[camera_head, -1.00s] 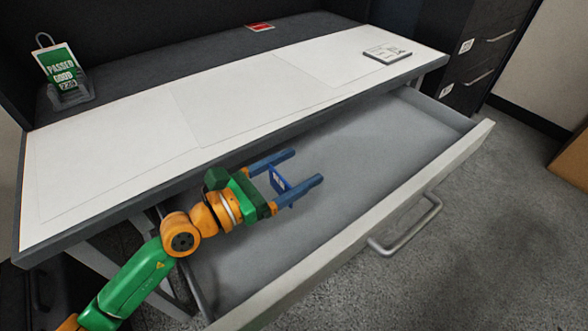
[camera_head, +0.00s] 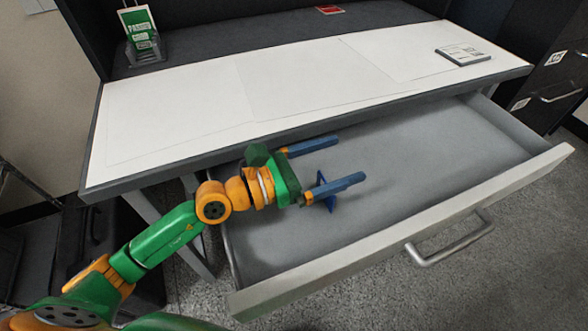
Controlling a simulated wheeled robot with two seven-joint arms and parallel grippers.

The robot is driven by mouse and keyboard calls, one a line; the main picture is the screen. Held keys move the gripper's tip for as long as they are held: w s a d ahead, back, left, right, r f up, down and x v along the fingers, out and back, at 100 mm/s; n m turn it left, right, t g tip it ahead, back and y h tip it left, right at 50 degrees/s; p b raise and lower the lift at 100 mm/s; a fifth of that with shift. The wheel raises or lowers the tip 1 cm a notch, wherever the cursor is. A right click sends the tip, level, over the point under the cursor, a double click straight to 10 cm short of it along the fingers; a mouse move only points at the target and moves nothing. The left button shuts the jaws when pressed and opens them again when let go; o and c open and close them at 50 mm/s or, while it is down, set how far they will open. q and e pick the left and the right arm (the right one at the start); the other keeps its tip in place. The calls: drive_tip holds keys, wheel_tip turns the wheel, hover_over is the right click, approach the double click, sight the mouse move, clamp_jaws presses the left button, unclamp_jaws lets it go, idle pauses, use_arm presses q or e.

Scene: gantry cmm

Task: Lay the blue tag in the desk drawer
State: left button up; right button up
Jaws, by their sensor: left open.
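The desk drawer (camera_head: 430,155) is pulled out below the desk top, and its grey floor is bare apart from the tag and my gripper over it. My left gripper (camera_head: 350,160) is over the left half of the drawer with its two blue fingers spread wide apart. The blue tag (camera_head: 331,203) is at the nearer finger, which hides its middle; parts of it show above and below that finger. I cannot tell whether it touches the finger or rests on the drawer floor. My right gripper is not in view.
The white desk top (camera_head: 290,90) overhangs the drawer's back. A small box (camera_head: 463,55) lies on its right, and a green card in a holder (camera_head: 140,35) stands at the back left. The drawer handle (camera_head: 450,245) sticks out in front. A dark cabinet (camera_head: 550,70) stands at right.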

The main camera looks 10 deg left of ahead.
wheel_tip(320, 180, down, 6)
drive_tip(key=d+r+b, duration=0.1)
drive_tip(key=b, duration=0.4)
use_arm(q)
drive_tip(key=b+v, duration=0.2)
drive_tip(key=v, duration=0.8)
drive_tip(key=shift+b, duration=0.3)
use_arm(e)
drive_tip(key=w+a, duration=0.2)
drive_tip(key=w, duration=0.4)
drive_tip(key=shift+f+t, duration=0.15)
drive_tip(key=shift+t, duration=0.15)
use_arm(q)
drive_tip(key=shift+s+f, duration=0.1)
